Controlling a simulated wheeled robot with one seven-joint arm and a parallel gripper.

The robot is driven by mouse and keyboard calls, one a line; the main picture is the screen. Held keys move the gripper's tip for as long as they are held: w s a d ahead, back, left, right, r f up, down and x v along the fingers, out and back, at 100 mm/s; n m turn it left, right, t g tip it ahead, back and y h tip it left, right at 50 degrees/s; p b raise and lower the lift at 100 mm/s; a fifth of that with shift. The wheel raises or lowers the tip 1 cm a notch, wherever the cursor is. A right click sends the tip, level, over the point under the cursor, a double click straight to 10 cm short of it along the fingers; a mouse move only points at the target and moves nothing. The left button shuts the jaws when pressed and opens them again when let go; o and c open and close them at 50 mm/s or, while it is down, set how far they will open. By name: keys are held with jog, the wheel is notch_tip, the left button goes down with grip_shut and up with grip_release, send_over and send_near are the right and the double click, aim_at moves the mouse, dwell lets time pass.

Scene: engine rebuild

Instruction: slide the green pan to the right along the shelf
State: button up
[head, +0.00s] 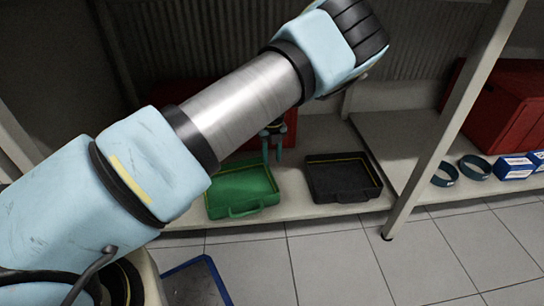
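The green pan (226,184) lies flat on the low shelf (300,204), with its handle towards the front edge. My arm passes in front of its upper left part and hides some of it. My gripper (273,153) points down at the pan's far right corner, with two teal fingers and a gap between them. It is open, and nothing shows between the fingers. I cannot tell whether a finger touches the pan.
A black pan (343,184) lies to the right of the green pan, with a narrow strip of shelf between them. A shelf post (455,115) stands further right. Red cases (508,108), dark rings (474,167) and blue-white boxes (514,167) are beyond it.

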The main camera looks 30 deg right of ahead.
aim_at(272, 185)
notch_tip(272, 185, down, 11)
jog(key=b, duration=0.4)
jog(key=shift+b, duration=0.4)
jog(key=shift+r, duration=0.1)
jog(key=shift+c, duration=0.2)
grip_shut()
dwell(1.0)
